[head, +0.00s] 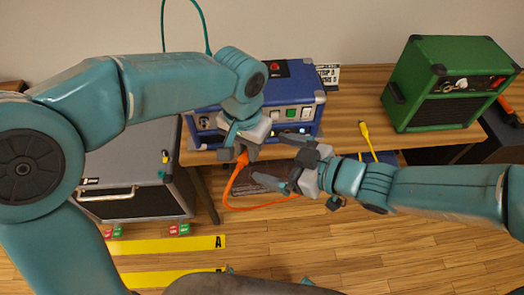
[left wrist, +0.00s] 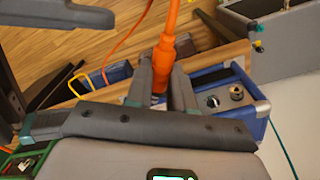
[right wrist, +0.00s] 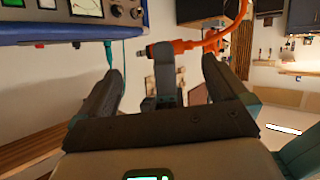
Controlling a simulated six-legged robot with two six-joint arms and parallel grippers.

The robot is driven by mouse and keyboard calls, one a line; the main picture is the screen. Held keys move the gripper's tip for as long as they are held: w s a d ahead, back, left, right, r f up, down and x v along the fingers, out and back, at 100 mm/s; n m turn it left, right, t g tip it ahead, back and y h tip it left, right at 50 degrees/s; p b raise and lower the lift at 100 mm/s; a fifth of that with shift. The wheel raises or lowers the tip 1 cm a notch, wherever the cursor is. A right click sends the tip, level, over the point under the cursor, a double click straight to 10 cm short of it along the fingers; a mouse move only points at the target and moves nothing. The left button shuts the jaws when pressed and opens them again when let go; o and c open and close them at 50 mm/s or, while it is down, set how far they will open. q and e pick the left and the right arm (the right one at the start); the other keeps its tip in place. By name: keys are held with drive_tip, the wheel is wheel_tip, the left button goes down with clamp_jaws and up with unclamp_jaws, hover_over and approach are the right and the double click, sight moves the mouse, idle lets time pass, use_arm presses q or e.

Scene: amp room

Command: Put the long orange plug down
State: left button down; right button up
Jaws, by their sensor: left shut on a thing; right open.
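The long orange plug (head: 242,160) is held in my left gripper (head: 240,150), in front of the blue amp and near the table's front edge. In the left wrist view the orange plug (left wrist: 165,60) lies between the two fingers, its cable running up out of the picture. The right wrist view shows the plug (right wrist: 170,48) lying sideways, with its dark tip to the left and an orange cable to the right. My right gripper (head: 288,184) is open and empty, just right of and below the plug; in its own view the plug is beyond its spread fingers.
The blue amp (head: 300,115) stands on the wooden table (head: 350,105). A green amp (head: 440,85) is at the right, with a yellow plug (head: 366,136) left of it. A grey case (head: 130,185) stands at the left. The orange cable (head: 250,208) loops below the table edge.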

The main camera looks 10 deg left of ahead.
use_arm(q)
drive_tip(key=c, duration=1.8)
unclamp_jaws()
drive_tip(key=shift+d, duration=0.1)
drive_tip(key=shift+c, duration=0.2)
use_arm(e)
drive_tip(key=x, duration=0.6)
use_arm(q)
drive_tip(key=shift+s, duration=0.15)
use_arm(e)
drive_tip(key=shift+w+d, duration=0.1)
drive_tip(key=shift+w, duration=0.05)
drive_tip(key=c, duration=0.8)
use_arm(q)
drive_tip(key=o, duration=0.8)
use_arm(e)
drive_tip(key=shift+c, duration=0.5)
use_arm(q)
drive_tip(key=o, duration=0.4)
use_arm(e)
drive_tip(key=shift+c, duration=1.2)
